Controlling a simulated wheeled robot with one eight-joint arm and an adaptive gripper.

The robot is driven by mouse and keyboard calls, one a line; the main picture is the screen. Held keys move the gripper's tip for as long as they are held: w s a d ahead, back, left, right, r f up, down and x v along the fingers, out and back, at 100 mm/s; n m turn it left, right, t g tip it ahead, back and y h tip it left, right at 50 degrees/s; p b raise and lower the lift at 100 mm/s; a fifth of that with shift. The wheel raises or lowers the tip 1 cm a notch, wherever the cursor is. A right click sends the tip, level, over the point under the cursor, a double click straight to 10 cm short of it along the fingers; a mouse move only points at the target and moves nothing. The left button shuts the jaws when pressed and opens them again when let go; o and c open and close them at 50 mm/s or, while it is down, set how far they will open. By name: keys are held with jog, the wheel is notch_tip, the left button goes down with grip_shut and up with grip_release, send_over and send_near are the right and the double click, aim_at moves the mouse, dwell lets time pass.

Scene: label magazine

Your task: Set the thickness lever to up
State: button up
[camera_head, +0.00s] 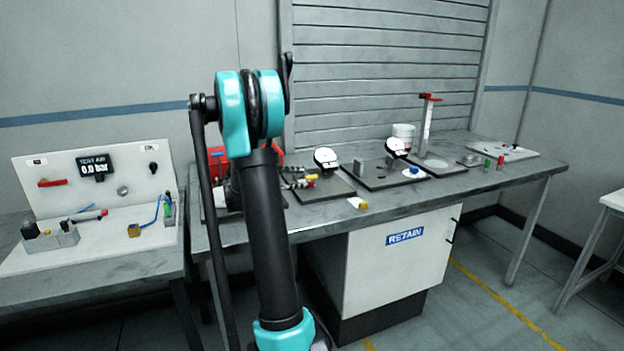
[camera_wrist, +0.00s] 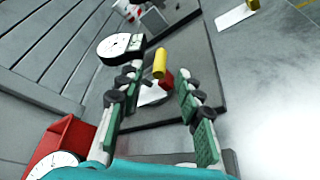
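A short yellow cylinder (camera_wrist: 159,64) with a red piece (camera_wrist: 167,78) beside it shows in the wrist view, near a round white dial gauge (camera_wrist: 120,45). It looks like the thickness lever's handle; whether it is up or down is not clear. In the head view the yellow piece (camera_head: 312,177) is small, on a dark plate left of the dial (camera_head: 326,158). My gripper (camera_wrist: 157,92) is open, its green-padded fingers apart on either side of the red piece, with the yellow cylinder near the fingertips. I cannot tell whether they touch. My gripper (camera_head: 298,178) is partly hidden behind my arm in the head view.
A red box (camera_wrist: 62,137) with a dial stands close to my gripper's left. A yellow-and-white piece (camera_head: 357,203) lies at the bench front. A second dial gauge (camera_head: 397,147) and a red-topped stand (camera_head: 428,120) are farther right. A leak-test panel (camera_head: 95,170) stands left.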

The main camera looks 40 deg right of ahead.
aim_at(307, 178)
jog(key=x, duration=0.7)
jog(key=shift+c, duration=0.5)
jog(key=shift+a, duration=0.1)
grip_shut()
